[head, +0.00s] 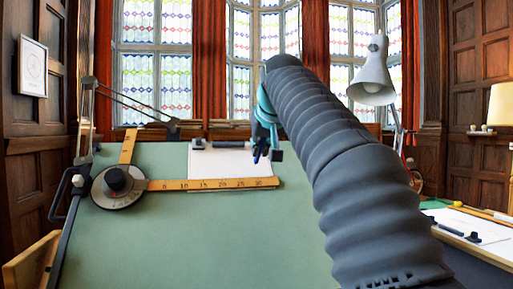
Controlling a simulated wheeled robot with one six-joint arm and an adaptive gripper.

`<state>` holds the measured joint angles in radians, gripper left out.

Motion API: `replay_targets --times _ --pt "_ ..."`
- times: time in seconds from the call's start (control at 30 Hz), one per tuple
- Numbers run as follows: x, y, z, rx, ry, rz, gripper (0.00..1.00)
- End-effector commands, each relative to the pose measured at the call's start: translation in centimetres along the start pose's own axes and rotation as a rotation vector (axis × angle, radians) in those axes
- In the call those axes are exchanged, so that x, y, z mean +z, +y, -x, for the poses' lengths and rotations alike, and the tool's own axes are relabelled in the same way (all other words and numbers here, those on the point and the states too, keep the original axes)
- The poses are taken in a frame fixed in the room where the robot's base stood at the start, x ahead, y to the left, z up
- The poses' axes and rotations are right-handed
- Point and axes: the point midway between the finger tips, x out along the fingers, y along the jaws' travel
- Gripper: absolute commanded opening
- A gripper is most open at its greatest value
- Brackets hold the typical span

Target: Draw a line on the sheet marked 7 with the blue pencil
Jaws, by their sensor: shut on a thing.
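A white sheet (225,164) lies on the upper part of the green drafting board (190,235). No number can be read on it from here. My gripper (262,150) is at the sheet's right end, seen small and partly hidden by my own arm. It is shut on a small dark blue thing, which looks like the blue pencil (257,156). The pencil's tip is too small to tell whether it touches the sheet. Part of the sheet's right side is hidden behind the gripper.
A yellow ruler (166,185) crosses the sheet's lower edge, joined to a round drafting head (117,186) at left. A dark weight (198,143) sits on the sheet's top left. A grey lamp (372,82) and another table with paper (465,226) stand at right.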

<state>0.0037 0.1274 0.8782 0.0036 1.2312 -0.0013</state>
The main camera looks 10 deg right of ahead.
Motion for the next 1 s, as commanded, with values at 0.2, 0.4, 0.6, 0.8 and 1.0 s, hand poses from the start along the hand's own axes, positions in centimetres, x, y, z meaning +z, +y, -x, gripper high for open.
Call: replay_targets --times 0.2,0.4,0.6,0.8,1.0 --pt "0.2 -0.4 -1.6 -0.005 -0.003 0.004 0.00" --pt "0.5 -0.5 -3.6 -0.005 -0.002 0.004 0.00" --pt "0.5 -2.1 -4.0 -0.006 -0.001 0.005 0.00" --pt "0.5 -4.1 -4.0 -0.005 -0.001 0.005 0.00" --pt "0.5 -6.1 -4.0 -0.005 -0.001 0.004 0.00"
